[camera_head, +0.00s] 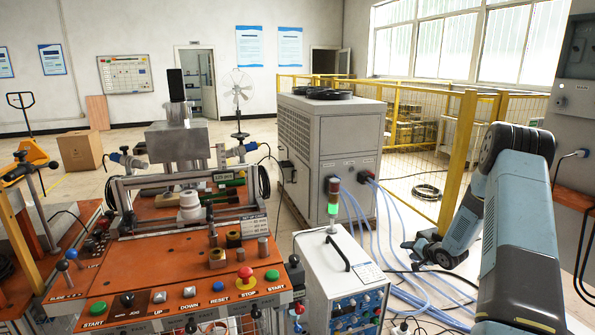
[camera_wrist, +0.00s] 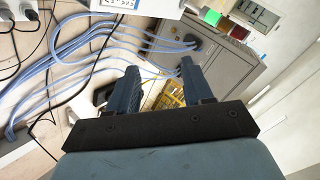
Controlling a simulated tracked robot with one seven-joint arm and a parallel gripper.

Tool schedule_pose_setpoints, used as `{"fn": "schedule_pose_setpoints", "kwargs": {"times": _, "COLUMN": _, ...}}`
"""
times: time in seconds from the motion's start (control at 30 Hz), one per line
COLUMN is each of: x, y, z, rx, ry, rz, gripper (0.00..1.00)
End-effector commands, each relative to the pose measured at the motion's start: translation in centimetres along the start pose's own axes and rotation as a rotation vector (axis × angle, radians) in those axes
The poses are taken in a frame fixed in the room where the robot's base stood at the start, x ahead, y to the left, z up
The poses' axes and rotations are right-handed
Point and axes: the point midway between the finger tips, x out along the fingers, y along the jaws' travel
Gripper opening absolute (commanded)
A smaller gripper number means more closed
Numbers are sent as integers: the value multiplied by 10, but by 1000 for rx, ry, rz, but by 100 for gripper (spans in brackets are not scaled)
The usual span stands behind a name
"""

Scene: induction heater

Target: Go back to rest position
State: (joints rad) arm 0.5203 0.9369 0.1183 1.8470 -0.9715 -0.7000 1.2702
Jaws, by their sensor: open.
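My gripper (camera_wrist: 158,88) shows in the wrist view with its two dark fingers spread apart and nothing between them. In the head view my blue-grey arm comes in from the right edge, and my gripper (camera_head: 412,250) hangs at its end, small and dark. It is in open space to the right of the white control unit (camera_head: 342,270) and in front of the grey cabinet (camera_head: 335,145). It appears apart from the orange workbench (camera_head: 150,255) and its parts.
Blue hoses (camera_head: 400,225) run from the cabinet down past my gripper to the floor. A yellow fence (camera_head: 458,160) stands behind my arm. A grey electrical cabinet (camera_head: 575,100) is at the right edge. A signal light (camera_head: 333,195) glows green above the control unit.

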Motion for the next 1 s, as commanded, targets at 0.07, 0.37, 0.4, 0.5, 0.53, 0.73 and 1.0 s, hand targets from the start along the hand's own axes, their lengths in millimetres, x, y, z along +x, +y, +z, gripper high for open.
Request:
{"fn": "schedule_pose_setpoints", "kwargs": {"times": 0.07, "x": -14, "y": -24, "z": -15, "rx": -53, "ry": 19, "rz": 37, "gripper": 51}}
{"fn": "schedule_pose_setpoints", "kwargs": {"times": 0.37, "x": -72, "y": -97, "z": -48, "rx": -218, "ry": 65, "rz": 187, "gripper": 51}}
{"fn": "schedule_pose_setpoints", "kwargs": {"times": 0.4, "x": -81, "y": -106, "z": -51, "rx": -239, "ry": 70, "rz": 206, "gripper": 51}}
{"fn": "schedule_pose_setpoints", "kwargs": {"times": 0.5, "x": -104, "y": -130, "z": -56, "rx": -284, "ry": 80, "rz": 252, "gripper": 51}}
{"fn": "schedule_pose_setpoints", "kwargs": {"times": 0.53, "x": -111, "y": -137, "z": -57, "rx": -297, "ry": 81, "rz": 265, "gripper": 51}}
{"fn": "schedule_pose_setpoints", "kwargs": {"times": 0.73, "x": -161, "y": -181, "z": -59, "rx": -374, "ry": 90, "rz": 350, "gripper": 51}}
{"fn": "schedule_pose_setpoints", "kwargs": {"times": 1.0, "x": -234, "y": -232, "z": -46, "rx": -456, "ry": 79, "rz": 448, "gripper": 51}}
